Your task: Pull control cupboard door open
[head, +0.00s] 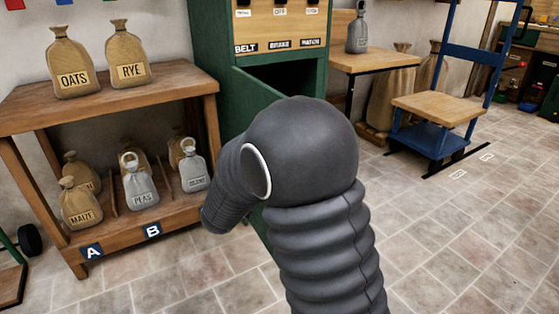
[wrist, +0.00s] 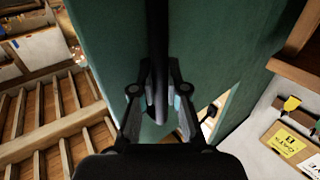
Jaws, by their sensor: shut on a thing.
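The green control cupboard (head: 213,45) stands at the back centre in the head view. Its door (head: 258,97) is part-way open, swung out towards me, with a dark gap behind its top edge. My dark arm covers much of the door. In the wrist view the green door (wrist: 115,50) fills the middle. A dark bar handle (wrist: 157,35) runs down it between my fingers. My gripper (wrist: 160,85) is shut on this handle. In the head view my gripper and the handle are hidden behind my arm.
A wooden shelf table (head: 150,90) with several sacks stands close on the left. A wooden side table (head: 375,61) stands right of the cupboard, and a blue trolley (head: 440,137) farther right. The tiled floor (head: 450,240) is clear at the front right.

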